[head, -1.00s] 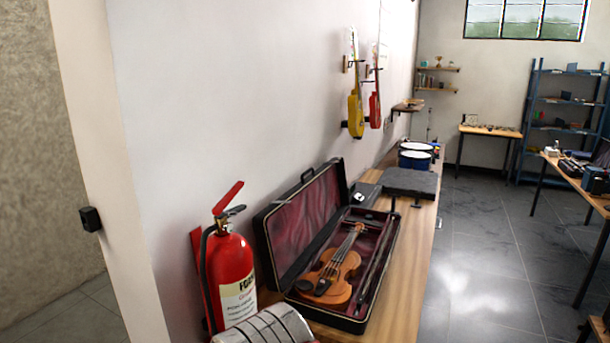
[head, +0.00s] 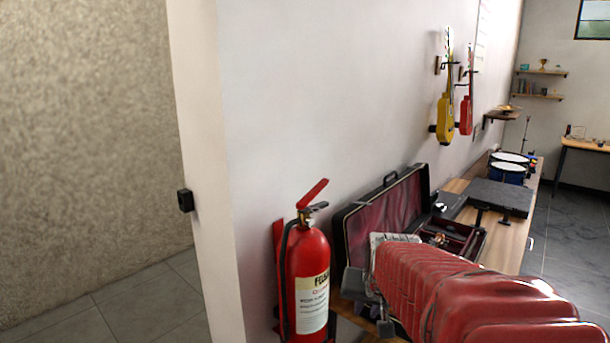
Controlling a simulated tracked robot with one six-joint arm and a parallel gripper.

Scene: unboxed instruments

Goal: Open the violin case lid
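The black violin case (head: 470,243) lies on the wooden bench. Its lid (head: 385,208) stands raised against the wall side, showing the dark red lining, with a handle on its top edge. My red arm covers the near part of the case and nearly all of the violin; only a small part near the scroll end (head: 440,240) shows. My gripper (head: 367,303) is a set of grey parts at the arm's end, in front of the near end of the case. I cannot tell its finger opening or whether it touches the case.
A red fire extinguisher (head: 307,270) stands close to the left of my gripper, by the wall. A dark flat case (head: 498,197) and blue drums (head: 508,170) are farther along the bench. Yellow (head: 445,117) and red (head: 466,114) guitars hang on the wall. Floor is clear at right.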

